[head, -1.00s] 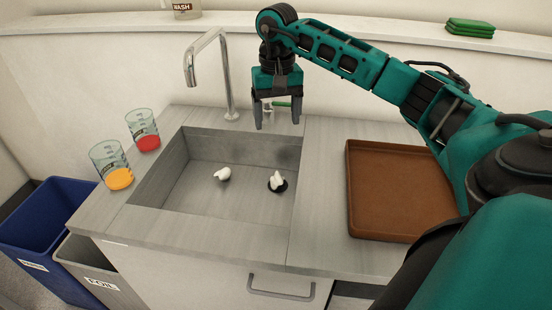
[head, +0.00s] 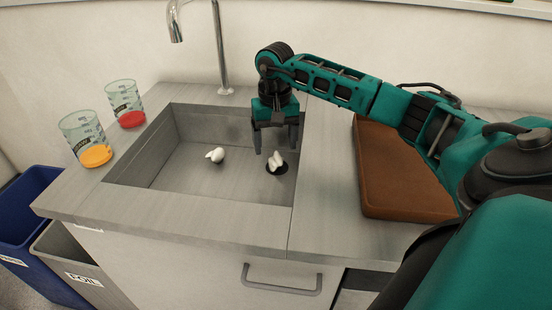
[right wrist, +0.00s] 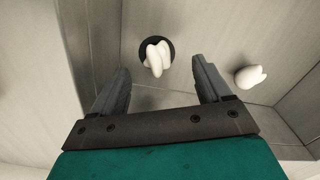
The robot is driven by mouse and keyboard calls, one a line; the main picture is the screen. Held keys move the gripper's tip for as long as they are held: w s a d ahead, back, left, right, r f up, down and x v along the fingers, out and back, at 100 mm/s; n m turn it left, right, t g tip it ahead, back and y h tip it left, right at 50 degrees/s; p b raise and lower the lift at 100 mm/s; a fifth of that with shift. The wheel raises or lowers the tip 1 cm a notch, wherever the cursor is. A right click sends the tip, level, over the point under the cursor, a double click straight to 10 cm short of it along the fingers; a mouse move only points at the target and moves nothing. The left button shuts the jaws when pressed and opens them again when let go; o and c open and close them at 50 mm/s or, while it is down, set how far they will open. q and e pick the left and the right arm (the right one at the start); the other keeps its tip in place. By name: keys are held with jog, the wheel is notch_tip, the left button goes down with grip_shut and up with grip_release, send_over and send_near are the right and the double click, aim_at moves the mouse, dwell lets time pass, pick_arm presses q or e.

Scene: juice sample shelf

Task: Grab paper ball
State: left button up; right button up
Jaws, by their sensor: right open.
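Two crumpled white paper balls lie in the sink (head: 180,182). One paper ball (head: 276,161) rests at the dark drain hole on the right. The other paper ball (head: 215,155) lies left of it on the sink floor. My right gripper (head: 274,149) is open and empty, pointing down just above the drain ball. In the right wrist view the drain ball (right wrist: 157,57) shows ahead of and between the open fingers, apart from them. The other ball (right wrist: 250,77) lies to the right, outside the fingers. My left gripper is not in view.
Two beakers, one with red liquid (head: 124,104) and one with orange liquid (head: 84,139), stand left of the sink. A faucet (head: 221,50) rises behind it. A brown tray (head: 400,190) lies right. A blue bin (head: 22,225) and grey bin (head: 75,265) stand below left.

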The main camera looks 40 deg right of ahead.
aim_at(276, 156)
jog(key=f, duration=0.5)
jog(key=shift+w+d+f, duration=0.15)
jog(key=shift+d+f, duration=0.05)
jog(key=shift+d, duration=0.1)
jog(key=c, duration=1.1)
jog(key=shift+r, duration=0.1)
